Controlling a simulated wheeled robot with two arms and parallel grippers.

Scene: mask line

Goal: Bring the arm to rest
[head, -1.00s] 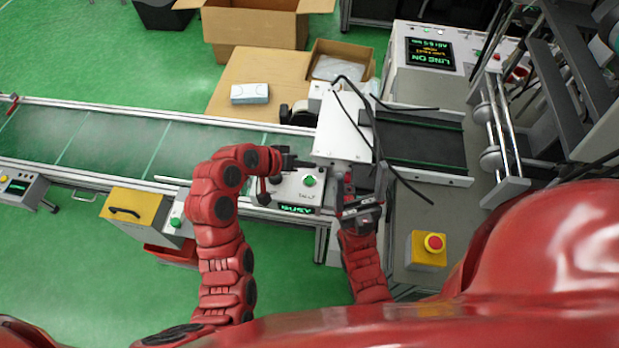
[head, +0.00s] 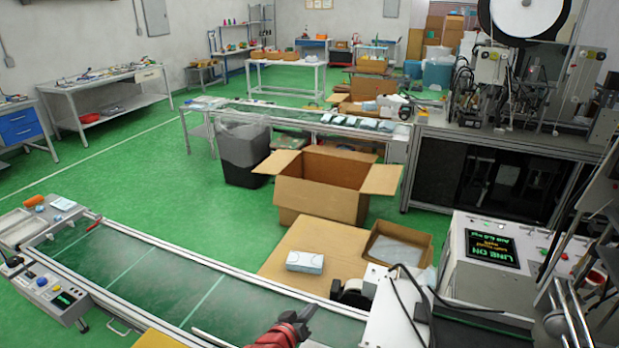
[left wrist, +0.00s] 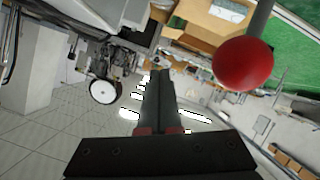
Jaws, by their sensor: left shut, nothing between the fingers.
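My left gripper (head: 306,313) shows at the bottom edge of the head view, over the near edge of the green conveyor (head: 150,275). Only its end and a bit of red arm show; the rest is cut off. In the left wrist view its two dark fingers (left wrist: 160,85) are together with nothing between them. My right gripper is outside both current views.
A red ball on a grey rod (left wrist: 243,63) is close beside the left fingers. A white box (head: 304,262) lies on a cardboard-coloured surface behind the conveyor, near an open carton (head: 320,190). A grey control cabinet (head: 480,290) stands at right.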

